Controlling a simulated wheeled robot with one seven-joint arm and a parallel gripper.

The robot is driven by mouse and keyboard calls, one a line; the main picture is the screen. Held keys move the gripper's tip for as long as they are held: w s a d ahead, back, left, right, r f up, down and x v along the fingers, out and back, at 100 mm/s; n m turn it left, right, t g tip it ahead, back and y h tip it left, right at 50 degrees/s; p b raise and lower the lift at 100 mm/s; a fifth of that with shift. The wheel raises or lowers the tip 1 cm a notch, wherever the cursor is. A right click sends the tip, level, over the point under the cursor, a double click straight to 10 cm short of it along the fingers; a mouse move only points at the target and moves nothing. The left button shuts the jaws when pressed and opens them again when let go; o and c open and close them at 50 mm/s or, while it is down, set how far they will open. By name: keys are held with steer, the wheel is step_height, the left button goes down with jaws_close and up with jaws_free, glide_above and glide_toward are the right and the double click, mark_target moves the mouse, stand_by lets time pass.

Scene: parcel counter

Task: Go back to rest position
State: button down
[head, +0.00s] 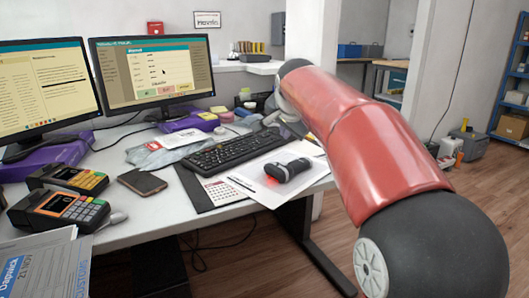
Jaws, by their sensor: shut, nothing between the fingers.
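My red arm reaches from the lower right of the head view up over the back of the desk (130,213). Its far end bends down near the right end of the keyboard (235,150). The fingers of my gripper cannot be made out there; the arm's own links hide that spot. A black and grey handheld scanner (288,168) lies on white paper on the desk, left of the arm, with a red glow beside it. No gripper is seen touching it.
Two monitors (155,72) stand at the back left. Two card terminals (58,211), a brown wallet (142,181) and a grey parcel bag (160,150) lie on the desk. Blue shelving (510,85) stands far right. The wooden floor (475,185) is open at right.

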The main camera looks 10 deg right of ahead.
steer(key=s+f+n+g, duration=0.1)
steer(key=s+f+n, duration=0.2)
steer(key=s+f, duration=0.3)
steer(key=s+f+n+g, duration=0.1)
steer(key=s+f+n, duration=0.2)
steer(key=s, duration=1.4)
steer(key=s+f+n+g+y, duration=0.1)
steer(key=s+f+n, duration=0.2)
steer(key=s+f, duration=0.7)
steer(key=shift+s+f+n, duration=0.35)
steer(key=shift+s+n, duration=0.05)
steer(key=shift+s, duration=0.8)
